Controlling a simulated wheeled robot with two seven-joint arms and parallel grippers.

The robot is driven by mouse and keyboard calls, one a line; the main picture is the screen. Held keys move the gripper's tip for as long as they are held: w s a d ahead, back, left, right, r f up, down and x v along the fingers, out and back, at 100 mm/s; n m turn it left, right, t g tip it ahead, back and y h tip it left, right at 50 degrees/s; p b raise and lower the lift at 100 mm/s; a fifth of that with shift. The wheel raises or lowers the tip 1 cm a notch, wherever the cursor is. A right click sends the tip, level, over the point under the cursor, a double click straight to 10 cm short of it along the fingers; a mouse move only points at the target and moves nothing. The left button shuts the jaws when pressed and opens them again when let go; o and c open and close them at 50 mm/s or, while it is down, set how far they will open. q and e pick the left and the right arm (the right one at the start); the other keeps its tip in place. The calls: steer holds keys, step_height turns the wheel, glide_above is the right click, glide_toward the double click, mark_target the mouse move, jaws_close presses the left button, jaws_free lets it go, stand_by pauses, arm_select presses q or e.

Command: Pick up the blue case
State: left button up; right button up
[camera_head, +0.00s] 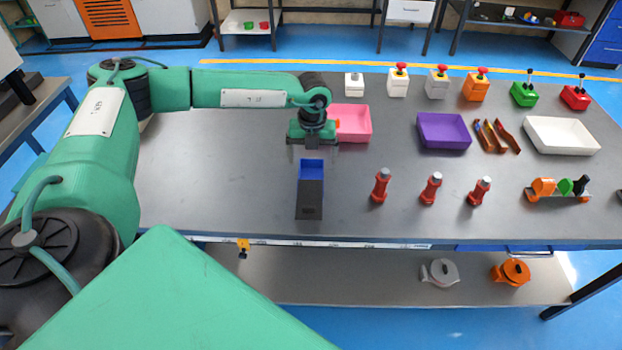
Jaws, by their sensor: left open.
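The blue case (312,168) stands on the grey table, left of the table's middle. Its upper part is blue and its front or lower part (310,200) is dark grey. My left gripper (312,152) hangs just above and behind the blue end of the case, pointing down, with its fingers apart. Its fingertips are small here, and I cannot tell whether they touch the case. My right gripper does not show.
A pink tray (354,122) sits right behind my left gripper. Several red bottle-like parts (380,186) stand right of the case. A purple tray (444,131), brown strips (496,135) and a white tray (561,135) lie farther right. Button boxes (437,82) line the back. The table's left is clear.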

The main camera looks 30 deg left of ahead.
mark_target(311, 175)
arm_select(q)
step_height(311, 175, down, 3)
steer(key=shift+r, duration=0.2)
steer(key=shift+f+p, duration=0.25)
steer(key=shift+p, duration=0.2)
steer(key=f, duration=0.2)
steer(key=f+p, duration=0.1)
steer(key=shift+s+a+f+p, duration=0.1)
steer(key=shift+s+f+p, duration=0.1)
steer(key=shift+f+p, duration=0.15)
steer(key=shift+f, duration=0.55)
steer(key=c, duration=1.1)
steer(key=shift+w+r, duration=0.1)
steer(key=shift+r, duration=0.05)
steer(key=shift+c, duration=0.2)
